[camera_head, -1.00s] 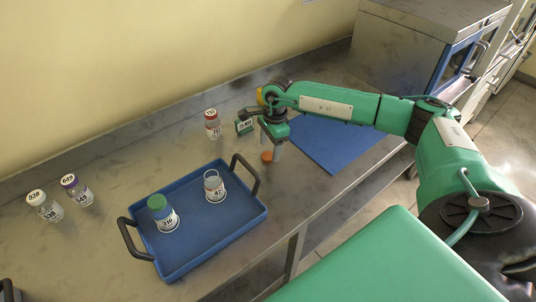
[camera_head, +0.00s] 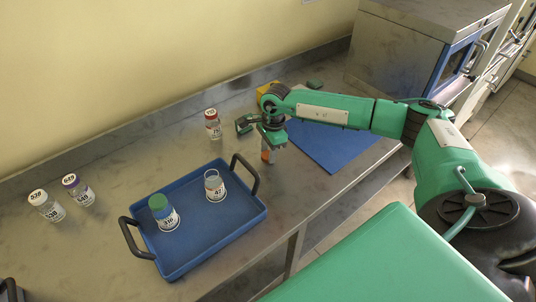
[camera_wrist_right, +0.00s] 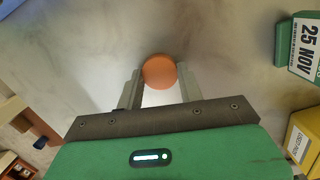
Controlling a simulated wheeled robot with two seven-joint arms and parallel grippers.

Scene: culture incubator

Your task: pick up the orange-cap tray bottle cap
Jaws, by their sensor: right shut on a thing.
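The orange cap (camera_wrist_right: 159,71) is between the two fingers of my right gripper (camera_wrist_right: 160,88) in the wrist view. In the head view, the orange cap (camera_head: 266,156) shows at the fingertips of the right gripper (camera_head: 268,157), low over the bench just beyond the blue tray's handle. The gripper is shut on it. Whether the cap still touches the bench is unclear. An uncapped clear bottle (camera_head: 214,188) stands upright on the blue tray (camera_head: 190,251). A green-capped bottle (camera_head: 163,211) stands on the same tray. My left gripper is not in view.
A red-capped bottle (camera_head: 212,124) stands behind the tray. Two bottles, white-capped (camera_head: 46,206) and purple-capped (camera_head: 78,190), stand at the left. A blue mat (camera_head: 335,146) lies under my right arm. A date block (camera_wrist_right: 304,47) and yellow box (camera_wrist_right: 301,143) are near the gripper.

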